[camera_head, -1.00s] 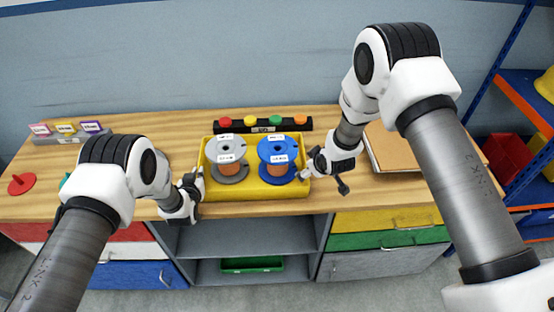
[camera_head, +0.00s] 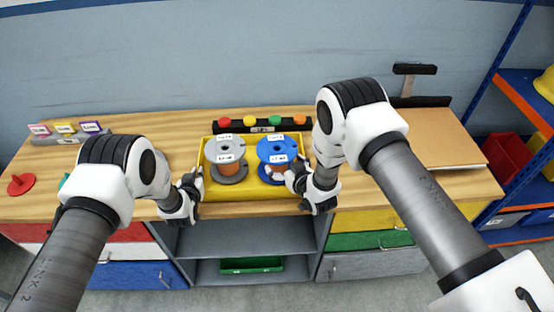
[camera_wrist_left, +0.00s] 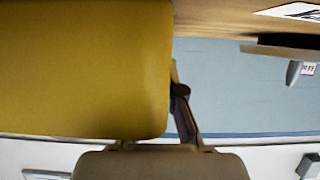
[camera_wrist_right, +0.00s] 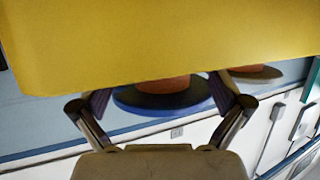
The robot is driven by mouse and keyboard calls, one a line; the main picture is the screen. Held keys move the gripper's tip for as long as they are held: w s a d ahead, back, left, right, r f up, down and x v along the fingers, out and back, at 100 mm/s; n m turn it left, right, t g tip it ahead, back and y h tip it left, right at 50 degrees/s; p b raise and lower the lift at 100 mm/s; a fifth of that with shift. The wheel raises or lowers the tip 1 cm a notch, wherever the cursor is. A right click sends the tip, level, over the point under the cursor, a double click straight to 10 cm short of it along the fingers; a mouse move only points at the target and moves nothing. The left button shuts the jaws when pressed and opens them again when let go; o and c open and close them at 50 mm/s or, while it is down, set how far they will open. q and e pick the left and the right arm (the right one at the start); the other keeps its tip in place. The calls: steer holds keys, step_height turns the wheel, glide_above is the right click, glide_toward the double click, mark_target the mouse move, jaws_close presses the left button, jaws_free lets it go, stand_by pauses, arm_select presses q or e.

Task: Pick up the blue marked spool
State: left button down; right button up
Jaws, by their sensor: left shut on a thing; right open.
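The blue spool (camera_head: 277,149) with a white label and orange winding stands upright at the right end of the yellow tray (camera_head: 238,198). My right gripper (camera_head: 292,175) is open at the spool's front right. In the right wrist view, its spread fingers (camera_wrist_right: 162,97) appear on either side of the spool's blue flange (camera_wrist_right: 165,106); contact cannot be told. My left gripper (camera_head: 197,182) is shut on the tray's left side, whose yellow wall (camera_wrist_left: 85,70) fills much of the left wrist view. Its fingertips are mostly hidden.
A grey spool (camera_head: 229,170) with orange winding stands left of the blue one in the tray. Behind the tray is a black strip with coloured knobs (camera_head: 262,123). A cardboard-coloured panel (camera_head: 440,138) lies at the right.

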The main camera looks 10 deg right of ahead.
steer(key=x, duration=0.3)
steer(key=shift+w+a, duration=0.2)
steer(key=shift+w, duration=0.2)
steer(key=c, duration=1.8)
arm_select(q)
steer(key=shift+f, duration=0.1)
steer(key=c, duration=1.2)
jaws_free()
steer(key=shift+c, duration=0.2)
arm_select(e)
step_height(320, 180, up, 10)
steer(key=shift+w, duration=0.1)
